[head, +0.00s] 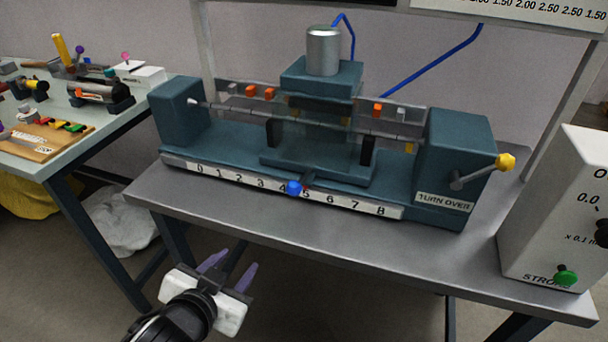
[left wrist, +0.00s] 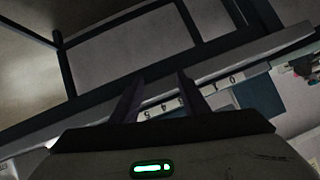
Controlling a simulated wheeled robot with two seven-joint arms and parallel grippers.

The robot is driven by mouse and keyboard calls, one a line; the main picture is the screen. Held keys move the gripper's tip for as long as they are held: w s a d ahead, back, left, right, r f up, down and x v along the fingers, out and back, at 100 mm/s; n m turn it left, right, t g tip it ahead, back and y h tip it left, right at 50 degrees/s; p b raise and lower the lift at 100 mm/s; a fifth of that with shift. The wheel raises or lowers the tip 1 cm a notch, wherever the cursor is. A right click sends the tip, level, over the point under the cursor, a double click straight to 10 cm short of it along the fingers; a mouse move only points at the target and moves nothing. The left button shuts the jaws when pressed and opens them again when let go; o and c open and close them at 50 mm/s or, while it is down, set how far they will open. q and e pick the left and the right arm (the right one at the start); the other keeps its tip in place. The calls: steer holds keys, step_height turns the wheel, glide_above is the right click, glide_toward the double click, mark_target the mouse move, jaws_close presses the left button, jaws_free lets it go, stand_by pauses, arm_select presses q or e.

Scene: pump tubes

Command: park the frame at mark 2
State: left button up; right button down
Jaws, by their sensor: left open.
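The teal frame (head: 318,176) stands on the teal bed of the machine, with a metal cylinder (head: 323,52) on top. A blue ball knob (head: 294,187) sticks out at its front foot, over the scale between 4 and 5. The white scale strip (head: 235,180) runs along the bed's front edge, numbered from 0 to 8; mark 2 (head: 238,179) lies left of the knob. My left gripper (head: 230,268) is open and empty, in front of and below the bench edge, apart from the knob. In the left wrist view, the scale strip (left wrist: 160,108) shows between its fingers. My right gripper is out of view.
A crank with a yellow knob (head: 506,161) sticks out from the right end block, labelled TURN OVER. A white control box (head: 561,210) with a green button stands at the right. A side table (head: 92,129) with tools is at the left. The bench's front strip is clear.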

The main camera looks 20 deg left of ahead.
mark_target(290, 192)
arm_select(q)
steer(key=w+d+r+m+t+h, duration=0.1)
steer(key=w+d+r+t, duration=0.1)
steer(key=r, duration=0.1)
steer(key=w+d+r+m+t+h, duration=0.2)
steer(key=r, duration=0.2)
steer(key=w+d+r+m+t+h, duration=0.1)
steer(key=w+d+r+t, duration=0.1)
steer(key=r, duration=0.2)
steer(key=shift+w+d+r+m+h, duration=0.1)
steer(key=shift+w+d+m+h, duration=0.2)
steer(key=shift+d+h, duration=0.1)
steer(key=shift+w+d+r, duration=0.1)
steer(key=shift+w, duration=0.2)
steer(key=w+d+p, duration=0.1)
steer(key=w, duration=0.8)
steer(key=shift+w+d, duration=0.15)
steer(key=shift+d, duration=0.25)
jaws_close()
